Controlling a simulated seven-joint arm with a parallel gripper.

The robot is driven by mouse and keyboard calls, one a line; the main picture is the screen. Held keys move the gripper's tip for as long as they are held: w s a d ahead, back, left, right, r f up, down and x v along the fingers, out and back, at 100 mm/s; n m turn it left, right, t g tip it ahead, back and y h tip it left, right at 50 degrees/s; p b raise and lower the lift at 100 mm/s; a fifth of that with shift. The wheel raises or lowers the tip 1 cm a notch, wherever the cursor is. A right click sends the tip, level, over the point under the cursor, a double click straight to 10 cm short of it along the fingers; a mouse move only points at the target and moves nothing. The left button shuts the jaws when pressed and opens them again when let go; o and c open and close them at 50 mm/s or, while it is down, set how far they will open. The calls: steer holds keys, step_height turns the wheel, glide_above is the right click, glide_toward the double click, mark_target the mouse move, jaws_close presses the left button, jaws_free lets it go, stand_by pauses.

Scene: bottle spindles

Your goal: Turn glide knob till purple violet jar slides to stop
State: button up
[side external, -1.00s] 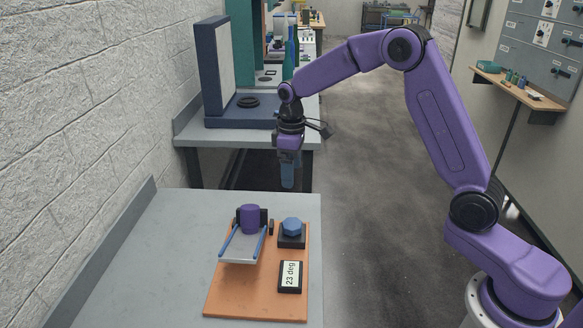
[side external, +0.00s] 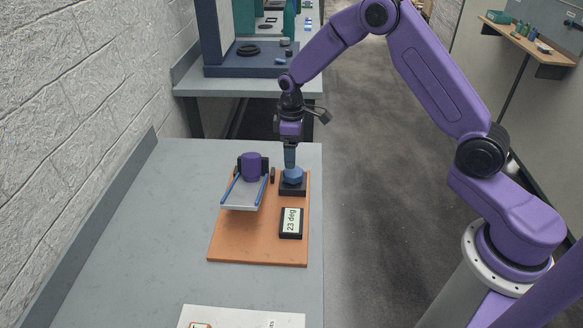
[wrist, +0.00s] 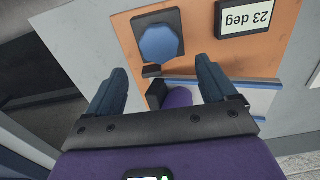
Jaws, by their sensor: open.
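The purple jar (side external: 251,167) stands at the far end of a grey ramp (side external: 243,194) with blue side rails, beside a black block. In the wrist view the jar (wrist: 178,98) is partly hidden by my gripper. The blue faceted knob (side external: 293,177) sits on a black base right of the ramp. A display (side external: 291,222) reads 23 deg. My gripper (side external: 291,164) points down at the knob, open and empty. In the wrist view the knob (wrist: 160,43) lies beyond the fingertips; contact cannot be told.
The orange board (side external: 258,249) carries ramp, knob and display on a grey table (side external: 120,235). A small dark post (side external: 272,175) stands between ramp and knob. A printed sheet (side external: 240,318) lies at the front. A second bench (side external: 245,82) stands behind.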

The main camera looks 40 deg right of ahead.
mark_target(291, 171)
step_height(291, 171, down, 7)
steer(key=shift+r, duration=0.1)
steer(key=shift+c, duration=0.3)
steer(key=c, duration=1)
